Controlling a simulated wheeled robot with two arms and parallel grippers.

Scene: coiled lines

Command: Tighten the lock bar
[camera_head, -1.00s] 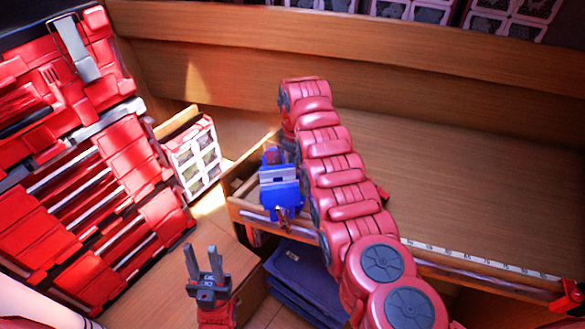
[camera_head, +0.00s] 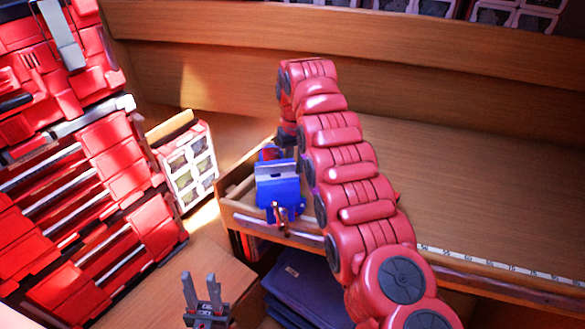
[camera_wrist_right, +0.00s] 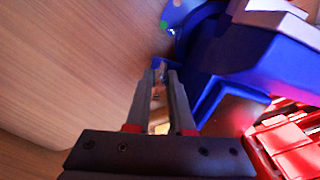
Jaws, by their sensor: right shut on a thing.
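A blue vise (camera_head: 277,190) with a grey jaw top sits at the left end of the wooden bench, and a copper-coloured handle (camera_head: 278,218) hangs at its front. The vise also shows large at the upper right of the right wrist view (camera_wrist_right: 268,62). My right arm reaches over the bench to behind the vise; its gripper is mostly hidden in the head view. In the right wrist view my right gripper (camera_wrist_right: 164,80) is shut beside the vise's lower side on a small part, apparently the lock bar, mostly hidden between the fingers. My left gripper (camera_head: 202,290) is open and empty, low in front.
A red tool cabinet (camera_head: 90,190) stands at the left. A white-framed box (camera_head: 187,165) stands between it and the bench. Dark blue folded cloth (camera_head: 305,282) lies below the bench edge. A measuring strip (camera_head: 500,266) runs along the front edge. The bench top right of my arm is clear.

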